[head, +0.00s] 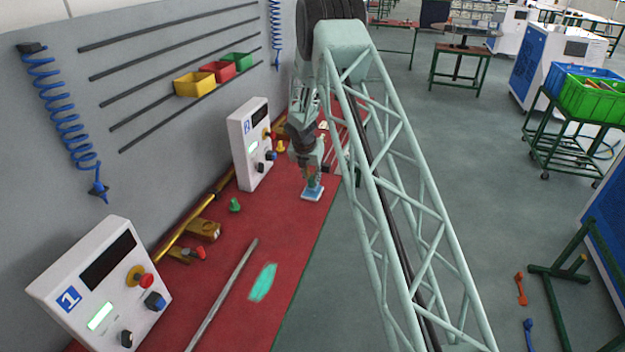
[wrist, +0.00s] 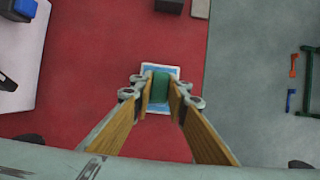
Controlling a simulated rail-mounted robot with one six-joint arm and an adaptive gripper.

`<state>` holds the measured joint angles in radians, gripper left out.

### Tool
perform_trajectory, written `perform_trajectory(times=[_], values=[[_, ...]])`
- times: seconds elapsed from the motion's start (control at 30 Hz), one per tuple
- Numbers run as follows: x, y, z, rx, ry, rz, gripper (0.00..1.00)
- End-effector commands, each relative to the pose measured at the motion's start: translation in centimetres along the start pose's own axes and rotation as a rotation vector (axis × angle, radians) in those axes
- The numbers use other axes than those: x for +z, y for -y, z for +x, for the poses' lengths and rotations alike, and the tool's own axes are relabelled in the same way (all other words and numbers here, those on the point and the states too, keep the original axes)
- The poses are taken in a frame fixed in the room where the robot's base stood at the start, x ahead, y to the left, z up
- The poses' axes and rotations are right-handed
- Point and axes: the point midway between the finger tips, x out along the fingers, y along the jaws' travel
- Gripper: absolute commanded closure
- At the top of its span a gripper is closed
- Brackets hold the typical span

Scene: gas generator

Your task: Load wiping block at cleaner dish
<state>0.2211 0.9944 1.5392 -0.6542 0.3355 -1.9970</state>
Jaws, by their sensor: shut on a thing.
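The wiping block (head: 313,183) is a small green block between the fingertips of my gripper (head: 312,177). In the wrist view the green block (wrist: 160,87) sits between the two wood-coloured fingers of my gripper (wrist: 160,97), which are shut on it. The cleaner dish (head: 312,195) is a small flat blue and white square on the red bench top, right below the block. In the wrist view the dish (wrist: 149,71) shows its pale rim around the block. I cannot tell whether the block touches the dish or hangs just above it.
White control box 2 (head: 250,144) stands left of my gripper, and control box 1 (head: 100,285) stands nearer. A green knob (head: 235,205), brass fittings (head: 205,230), a grey rod (head: 224,292) and a teal flat patch (head: 262,282) are on the red bench (head: 275,225).

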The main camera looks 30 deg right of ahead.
Motion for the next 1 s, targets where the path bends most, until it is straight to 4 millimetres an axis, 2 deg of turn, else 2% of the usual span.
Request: perform_trajectory(times=[1.0], values=[[1.9, 0.0, -4.6, 0.001, 0.001, 0.0, 0.94]])
